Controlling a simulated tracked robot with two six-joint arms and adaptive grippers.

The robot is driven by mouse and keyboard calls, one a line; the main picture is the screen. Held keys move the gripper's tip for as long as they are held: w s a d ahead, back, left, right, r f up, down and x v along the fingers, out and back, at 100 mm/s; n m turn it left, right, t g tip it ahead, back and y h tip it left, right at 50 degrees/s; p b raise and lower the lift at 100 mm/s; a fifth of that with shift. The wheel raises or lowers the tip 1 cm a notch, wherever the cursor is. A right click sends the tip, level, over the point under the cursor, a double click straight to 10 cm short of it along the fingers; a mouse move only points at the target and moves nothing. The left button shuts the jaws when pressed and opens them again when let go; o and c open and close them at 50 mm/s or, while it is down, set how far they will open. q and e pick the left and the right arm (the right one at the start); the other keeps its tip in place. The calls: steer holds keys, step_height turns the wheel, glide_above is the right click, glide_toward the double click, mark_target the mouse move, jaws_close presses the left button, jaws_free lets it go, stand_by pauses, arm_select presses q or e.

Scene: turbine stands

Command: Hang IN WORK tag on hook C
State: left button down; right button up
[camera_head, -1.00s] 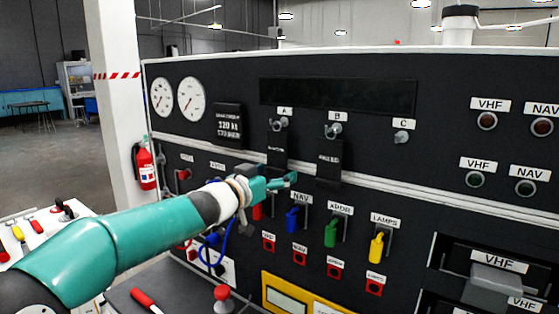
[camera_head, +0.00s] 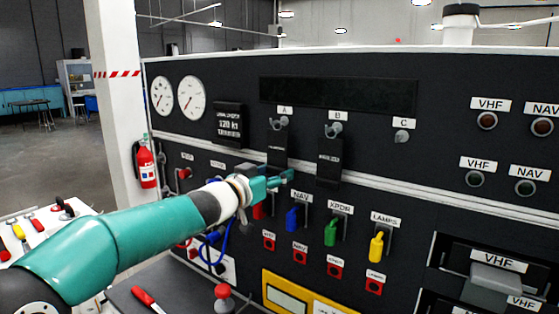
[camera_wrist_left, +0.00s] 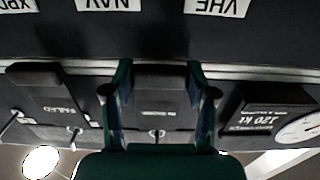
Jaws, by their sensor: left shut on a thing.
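A black tag (camera_head: 278,150) with a small white text line, too small to read, hangs below hook A (camera_head: 279,124). My left gripper (camera_head: 284,178) is at its lower end, shut on it. In the left wrist view, which is upside down, the tag (camera_wrist_left: 160,108) lies between the two fingers of the left gripper (camera_wrist_left: 158,85). Hook C (camera_head: 402,137), at the right of the row, is bare. My right gripper is not in view.
A second black tag (camera_head: 328,162), reading FAILED in the wrist view, hangs at hook B (camera_head: 334,130). A black 120 kt placard (camera_head: 229,124) sits left of hook A. Coloured levers (camera_head: 331,232) stick out below the ledge. The panel around hook C is clear.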

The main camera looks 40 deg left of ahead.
arm_select(q)
steer(key=shift+s, duration=0.15)
steer(key=shift+s, duration=0.45)
steer(key=shift+s, duration=0.15)
steer(key=shift+s+d, duration=0.2)
steer(key=shift+s, duration=1)
